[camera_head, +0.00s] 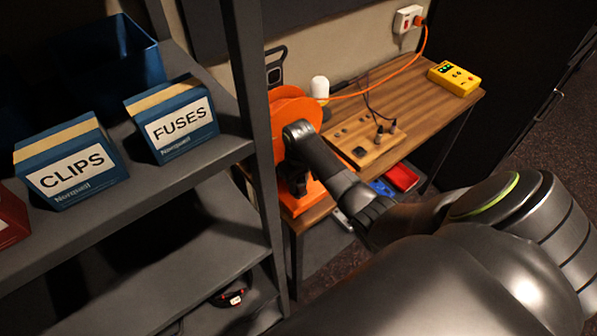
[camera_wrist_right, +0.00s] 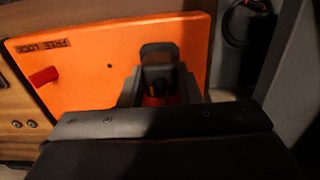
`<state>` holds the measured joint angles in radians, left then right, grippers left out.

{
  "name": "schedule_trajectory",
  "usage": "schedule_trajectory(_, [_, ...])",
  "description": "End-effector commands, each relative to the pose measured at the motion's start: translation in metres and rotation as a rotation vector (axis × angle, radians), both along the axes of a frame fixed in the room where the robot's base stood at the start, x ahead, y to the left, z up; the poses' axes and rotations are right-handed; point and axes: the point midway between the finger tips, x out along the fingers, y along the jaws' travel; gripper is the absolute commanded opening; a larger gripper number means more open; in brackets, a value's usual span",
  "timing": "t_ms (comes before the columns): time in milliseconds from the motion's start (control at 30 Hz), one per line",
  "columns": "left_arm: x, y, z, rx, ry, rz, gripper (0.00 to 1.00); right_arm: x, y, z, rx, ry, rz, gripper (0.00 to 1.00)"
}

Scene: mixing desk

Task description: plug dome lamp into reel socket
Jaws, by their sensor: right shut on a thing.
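The orange cable reel (camera_head: 284,112) stands at the left end of the wooden desk, partly hidden by my right arm. A white dome (camera_head: 320,87), likely the dome lamp, is just behind it. My right gripper (camera_head: 297,184) points down at the front of the reel. In the right wrist view, my right gripper (camera_wrist_right: 160,92) is shut on a small dark piece with orange low between the fingers, in front of the orange panel (camera_wrist_right: 85,62). I cannot tell whether this piece is a plug or part of the reel. The reel socket is not clearly visible. My left gripper is out of view.
A wooden block (camera_head: 365,142) with dark plugs and cords lies on the desk. An orange cable (camera_head: 405,66) runs to the wall socket (camera_head: 407,18). A yellow meter (camera_head: 455,78) is at the right. The grey shelf post (camera_head: 250,100) stands close left of the reel.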

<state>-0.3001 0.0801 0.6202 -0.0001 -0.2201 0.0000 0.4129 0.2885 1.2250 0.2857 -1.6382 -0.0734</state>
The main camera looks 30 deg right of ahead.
Motion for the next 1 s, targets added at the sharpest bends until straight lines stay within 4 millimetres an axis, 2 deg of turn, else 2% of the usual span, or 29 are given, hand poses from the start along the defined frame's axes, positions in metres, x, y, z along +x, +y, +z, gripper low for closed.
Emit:
schedule_trajectory(467, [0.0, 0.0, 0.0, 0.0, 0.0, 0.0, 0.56, 0.0, 0.0, -0.002, 0.0, -0.001, 0.0, 0.0])
schedule_trajectory(1000, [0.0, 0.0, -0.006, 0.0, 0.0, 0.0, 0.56, 0.0, 0.0, -0.012, 0.0, -0.001, 0.0, 0.0])
